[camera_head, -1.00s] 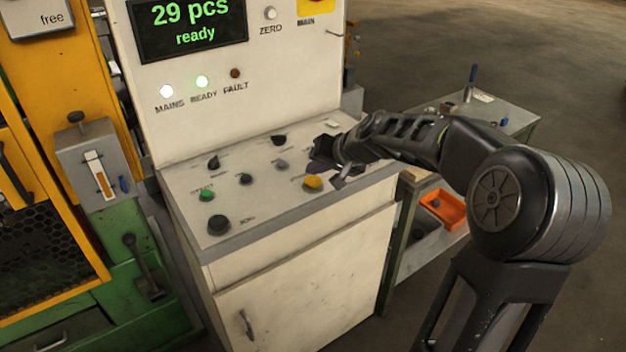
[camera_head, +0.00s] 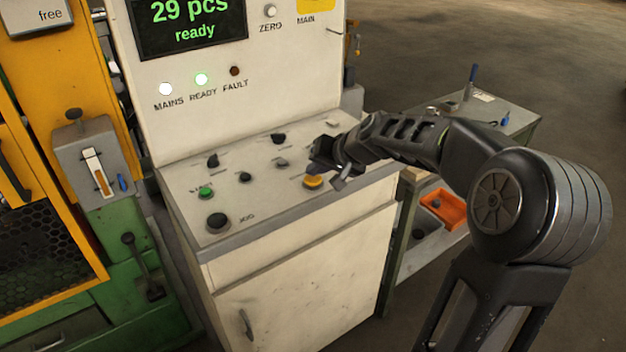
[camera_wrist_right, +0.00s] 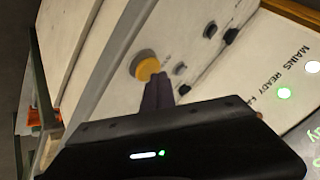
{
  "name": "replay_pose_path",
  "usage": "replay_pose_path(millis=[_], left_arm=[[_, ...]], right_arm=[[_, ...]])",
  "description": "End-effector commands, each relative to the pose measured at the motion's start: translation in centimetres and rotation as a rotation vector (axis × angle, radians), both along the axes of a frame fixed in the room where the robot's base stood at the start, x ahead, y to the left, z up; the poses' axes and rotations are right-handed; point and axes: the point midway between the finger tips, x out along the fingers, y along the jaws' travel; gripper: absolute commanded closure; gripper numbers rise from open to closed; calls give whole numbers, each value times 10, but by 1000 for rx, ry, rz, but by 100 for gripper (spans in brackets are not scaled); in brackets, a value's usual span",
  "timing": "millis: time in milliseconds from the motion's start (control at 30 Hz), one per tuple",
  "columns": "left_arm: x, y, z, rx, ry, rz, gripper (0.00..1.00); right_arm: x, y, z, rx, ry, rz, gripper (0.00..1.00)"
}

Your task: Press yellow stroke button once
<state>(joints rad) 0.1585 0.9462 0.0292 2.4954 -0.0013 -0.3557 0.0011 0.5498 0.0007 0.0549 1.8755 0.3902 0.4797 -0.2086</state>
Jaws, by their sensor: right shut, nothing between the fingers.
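The yellow stroke button (camera_head: 313,182) sits near the front right of the control desk's sloping panel (camera_head: 262,215). It also shows in the right wrist view (camera_wrist_right: 147,68). My right gripper (camera_head: 322,168) is over the panel just behind and above the button. In the right wrist view its shut fingers (camera_wrist_right: 157,92) point at the button's edge, with nothing between them. I cannot tell whether the fingertips touch the button. My left gripper is not in view.
A green button (camera_head: 206,192), a large black button (camera_head: 217,223) and several dark knobs share the panel. The display (camera_head: 190,25) reads "29 pcs ready"; the MAINS and READY lamps (camera_head: 201,79) glow. A side table with an orange tray (camera_head: 443,208) stands right.

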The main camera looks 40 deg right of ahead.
Motion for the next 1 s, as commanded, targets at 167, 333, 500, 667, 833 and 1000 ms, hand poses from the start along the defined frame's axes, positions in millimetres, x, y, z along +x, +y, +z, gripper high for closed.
replay_pose_path(millis=[167, 333, 500, 667, 833, 1000], left_arm=[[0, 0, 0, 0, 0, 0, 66], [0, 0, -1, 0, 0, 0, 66], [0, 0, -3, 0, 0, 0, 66], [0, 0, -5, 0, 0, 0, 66], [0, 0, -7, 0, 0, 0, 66], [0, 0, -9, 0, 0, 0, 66]], right_arm=[[0, 0, 1, 0, -1, -1, 100], [0, 0, 0, 0, -1, -1, 100], [0, 0, -2, 0, -1, -1, 100], [0, 0, -4, 0, -1, -1, 100], [0, 0, -6, 0, -1, -1, 100], [0, 0, -8, 0, 0, 0, 100]])
